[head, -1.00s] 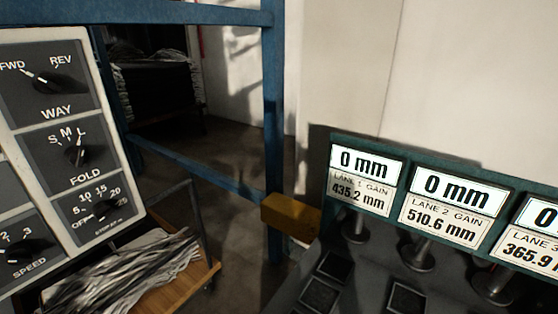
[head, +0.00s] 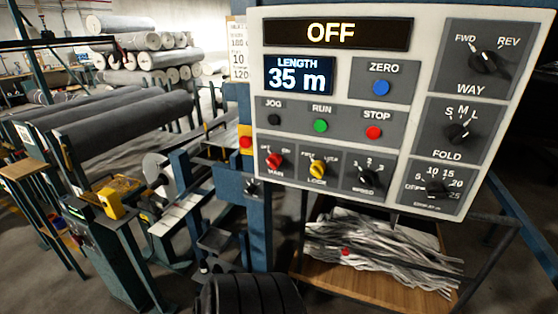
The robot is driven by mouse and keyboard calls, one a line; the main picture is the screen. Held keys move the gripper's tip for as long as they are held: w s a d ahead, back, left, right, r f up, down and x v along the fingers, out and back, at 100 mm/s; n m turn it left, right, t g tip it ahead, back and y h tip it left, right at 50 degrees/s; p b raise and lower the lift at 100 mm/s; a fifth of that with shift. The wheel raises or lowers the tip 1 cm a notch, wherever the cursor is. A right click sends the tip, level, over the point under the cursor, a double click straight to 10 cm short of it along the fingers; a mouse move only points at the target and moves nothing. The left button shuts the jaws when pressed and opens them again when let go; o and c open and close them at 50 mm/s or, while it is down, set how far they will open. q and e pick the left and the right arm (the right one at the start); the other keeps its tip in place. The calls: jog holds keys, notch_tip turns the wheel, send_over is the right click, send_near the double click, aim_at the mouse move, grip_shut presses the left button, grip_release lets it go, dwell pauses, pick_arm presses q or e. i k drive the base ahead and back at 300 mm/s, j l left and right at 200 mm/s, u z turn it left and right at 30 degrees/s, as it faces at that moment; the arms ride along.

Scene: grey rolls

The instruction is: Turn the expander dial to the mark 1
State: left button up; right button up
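No dial with a readable "expander" label shows in the head view. A small dark knob (head: 252,187) sits on the blue post just below and left of the control panel; its markings are too small to read. The white control panel (head: 420,18) carries the way dial (head: 484,62), fold dial (head: 458,131), speed dial (head: 368,178) and a lower right dial (head: 437,187) marked 5 to 25. Its top display (head: 331,34) reads OFF and its length display (head: 300,75) reads 35 m. Neither of my grippers is in view.
A wooden-bottomed cart (head: 375,290) full of grey strips (head: 380,250) stands under the panel. A machine with dark rolls (head: 125,125) and a yellow box (head: 118,195) is at left. Grey rolls (head: 140,58) are stacked behind. A black ribbed shape (head: 250,296) is at bottom centre.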

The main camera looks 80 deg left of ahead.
aim_at(252, 189)
jog(key=u, duration=2.65)
